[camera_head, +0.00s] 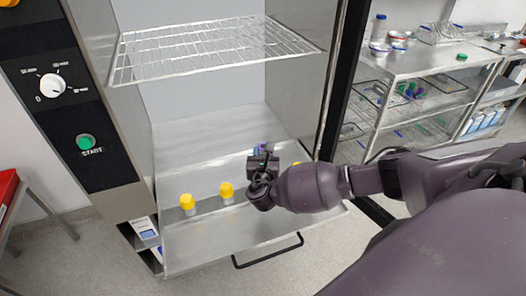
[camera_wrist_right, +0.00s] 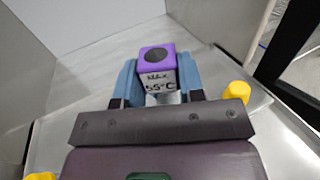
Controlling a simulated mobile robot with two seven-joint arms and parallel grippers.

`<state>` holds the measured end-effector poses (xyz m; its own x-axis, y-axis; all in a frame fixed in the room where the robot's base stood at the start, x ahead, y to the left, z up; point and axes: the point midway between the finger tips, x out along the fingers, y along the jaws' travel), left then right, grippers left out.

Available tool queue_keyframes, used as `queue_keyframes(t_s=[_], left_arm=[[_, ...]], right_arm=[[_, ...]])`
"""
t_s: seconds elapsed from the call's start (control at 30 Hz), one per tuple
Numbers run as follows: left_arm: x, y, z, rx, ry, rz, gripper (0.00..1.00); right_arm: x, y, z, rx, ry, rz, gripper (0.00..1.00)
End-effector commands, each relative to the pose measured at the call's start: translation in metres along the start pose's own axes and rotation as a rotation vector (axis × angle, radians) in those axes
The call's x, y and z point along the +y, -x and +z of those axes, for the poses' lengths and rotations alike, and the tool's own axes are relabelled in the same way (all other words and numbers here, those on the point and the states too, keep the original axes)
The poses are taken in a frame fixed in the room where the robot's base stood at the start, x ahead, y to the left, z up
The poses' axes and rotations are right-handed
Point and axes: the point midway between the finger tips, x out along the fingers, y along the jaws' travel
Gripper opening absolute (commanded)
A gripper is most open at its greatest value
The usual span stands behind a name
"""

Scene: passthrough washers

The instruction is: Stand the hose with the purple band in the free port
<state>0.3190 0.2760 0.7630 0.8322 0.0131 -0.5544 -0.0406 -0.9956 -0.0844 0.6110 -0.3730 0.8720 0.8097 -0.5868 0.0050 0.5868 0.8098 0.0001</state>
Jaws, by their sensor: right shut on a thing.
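My right gripper (camera_head: 262,166) is over the washer's lower metal shelf, among a row of yellow-capped pieces. It is shut on the hose with the purple band. In the right wrist view, the hose (camera_wrist_right: 158,68) shows a square purple top with a dark round centre and a label reading "MAX 65°C", between the blue fingers (camera_wrist_right: 158,85). In the head view only a small purple part (camera_head: 259,148) shows above the gripper. The hose's lower end and any free port are hidden behind the gripper. My left gripper is out of view.
Yellow caps stand at left (camera_head: 187,202) and centre-left (camera_head: 226,190); another (camera_head: 297,165) is partly hidden right of the gripper. A wire rack (camera_head: 215,50) hangs above inside the washer. The shelf behind is bare. A steel cart (camera_head: 425,65) stands at right.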

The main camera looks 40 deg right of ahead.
Motion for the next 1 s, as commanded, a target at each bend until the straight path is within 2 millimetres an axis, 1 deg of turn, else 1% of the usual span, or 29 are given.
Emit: queue_keyframes(t_s=[0.47,1.0], left_arm=[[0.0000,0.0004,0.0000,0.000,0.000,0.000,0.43],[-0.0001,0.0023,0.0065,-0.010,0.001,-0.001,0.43]], right_arm=[[0.0000,-0.0001,-0.0010,-0.001,0.000,0.000,0.11],[-0.0002,0.0000,-0.0095,0.000,0.000,-0.001,0.11]])
